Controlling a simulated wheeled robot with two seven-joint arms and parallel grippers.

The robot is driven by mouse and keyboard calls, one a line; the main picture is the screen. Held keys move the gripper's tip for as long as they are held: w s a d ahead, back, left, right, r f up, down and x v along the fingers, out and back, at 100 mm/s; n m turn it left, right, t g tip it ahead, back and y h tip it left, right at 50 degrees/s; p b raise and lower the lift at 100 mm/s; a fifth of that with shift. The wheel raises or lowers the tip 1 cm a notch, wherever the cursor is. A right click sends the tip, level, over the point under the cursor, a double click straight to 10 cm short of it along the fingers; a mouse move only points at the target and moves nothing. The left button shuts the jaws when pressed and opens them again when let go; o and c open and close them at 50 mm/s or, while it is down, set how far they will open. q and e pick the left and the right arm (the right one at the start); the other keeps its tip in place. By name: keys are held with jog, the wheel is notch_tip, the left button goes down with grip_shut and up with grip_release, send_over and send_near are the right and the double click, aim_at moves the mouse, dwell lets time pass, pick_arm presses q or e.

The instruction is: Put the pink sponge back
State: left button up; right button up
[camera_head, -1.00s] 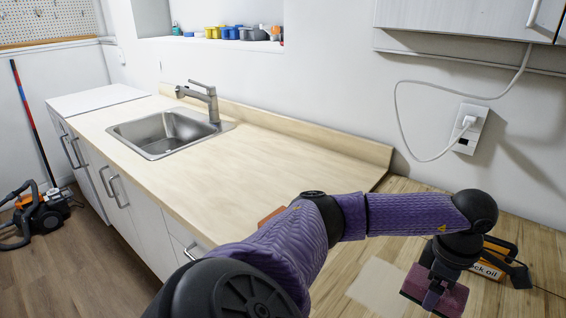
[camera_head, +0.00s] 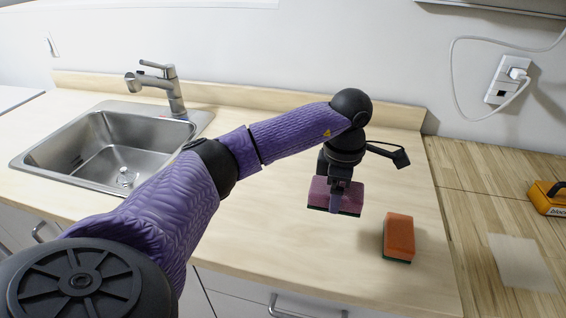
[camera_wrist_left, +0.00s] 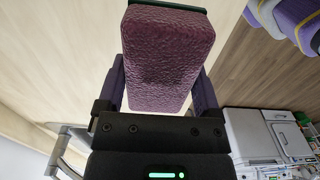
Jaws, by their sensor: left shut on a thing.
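The pink sponge (camera_head: 348,196), with a dark green scouring side, is in my left gripper (camera_head: 337,194), which is shut on it. In the head view it is over the light wooden counter, left of an orange sponge; whether it touches the counter I cannot tell. In the left wrist view the pink sponge (camera_wrist_left: 166,58) sits between the two fingers of the left gripper (camera_wrist_left: 160,90). My right gripper is not in view.
The orange sponge (camera_head: 399,236) lies on the counter (camera_head: 270,235) near its right end. A steel sink (camera_head: 110,150) with a faucet (camera_head: 168,88) is at left. At right, a wooden surface holds a pale sheet (camera_head: 521,262) and a yellow-black item (camera_head: 549,197).

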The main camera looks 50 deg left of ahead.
aim_at(329, 234)
pick_arm(q)
notch_tip(329, 234, down, 10)
jog(key=shift+r+b, duration=0.15)
jog(key=shift+b, duration=0.75)
jog(key=shift+f, duration=0.25)
jog(key=shift+r, duration=0.1)
jog(key=o, duration=1)
jog(key=shift+c, duration=0.2)
notch_tip(329, 234, up, 12)
jog(key=shift+r+p, duration=0.1)
jog(key=shift+p, duration=0.95)
